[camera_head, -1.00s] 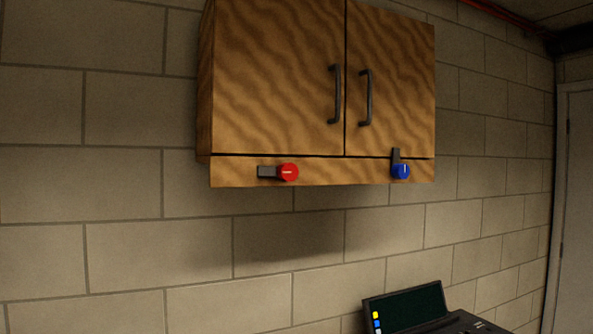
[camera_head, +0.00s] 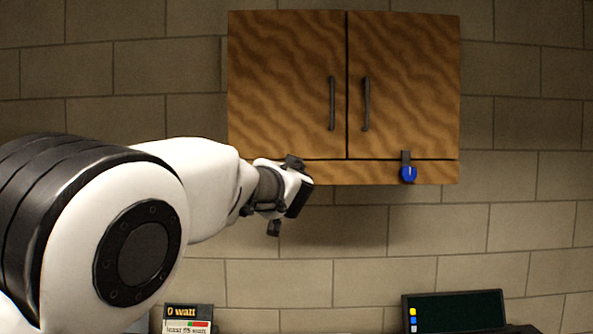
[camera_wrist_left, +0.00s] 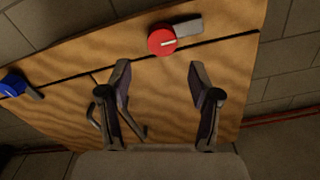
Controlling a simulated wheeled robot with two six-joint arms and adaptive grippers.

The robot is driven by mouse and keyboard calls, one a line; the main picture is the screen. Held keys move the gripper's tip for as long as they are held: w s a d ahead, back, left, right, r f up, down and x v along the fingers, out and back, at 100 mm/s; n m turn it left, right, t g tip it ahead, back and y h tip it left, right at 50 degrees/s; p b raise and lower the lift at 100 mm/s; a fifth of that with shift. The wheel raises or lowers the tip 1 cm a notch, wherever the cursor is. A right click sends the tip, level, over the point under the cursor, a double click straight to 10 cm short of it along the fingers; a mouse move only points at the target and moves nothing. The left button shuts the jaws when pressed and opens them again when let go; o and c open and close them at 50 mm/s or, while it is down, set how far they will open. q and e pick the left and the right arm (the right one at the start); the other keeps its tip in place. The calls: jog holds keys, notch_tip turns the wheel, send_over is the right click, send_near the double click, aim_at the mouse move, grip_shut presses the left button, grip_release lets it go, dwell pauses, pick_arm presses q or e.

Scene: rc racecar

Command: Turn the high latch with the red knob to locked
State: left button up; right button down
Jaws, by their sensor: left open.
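The latch with the red knob (camera_wrist_left: 162,40) shows in the left wrist view, with its grey bar (camera_wrist_left: 188,27) lying along the strip under the cabinet doors. In the head view it is hidden behind my left arm and gripper. My left gripper (camera_head: 284,194) is in front of the cabinet's lower edge in the head view. In the left wrist view the left gripper (camera_wrist_left: 160,72) is open and empty, its fingers apart, with the red knob beyond the gap between the tips. My right gripper is not in view.
The wooden cabinet (camera_head: 290,80) has two doors with dark handles. A second latch with a blue knob (camera_head: 408,174) sits right on the lower strip, its bar pointing up. Below are a dark screen (camera_head: 455,312) and a small "0 watt" display (camera_head: 187,318). The block wall surrounds the cabinet.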

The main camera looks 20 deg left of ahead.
pick_arm(q)
jog(key=p+x, duration=0.3)
jog(key=x, duration=0.2)
jog(key=shift+w+a+f+p, duration=0.1)
jog(key=shift+w+a+p, duration=0.05)
jog(key=shift+w+p, duration=0.25)
jog(key=shift+w+a, duration=0.1)
jog(key=shift+a, duration=0.15)
jog(key=c, duration=0.5)
jog(key=shift+f, duration=0.1)
jog(key=c, duration=0.6)
jog(key=shift+c, duration=0.2)
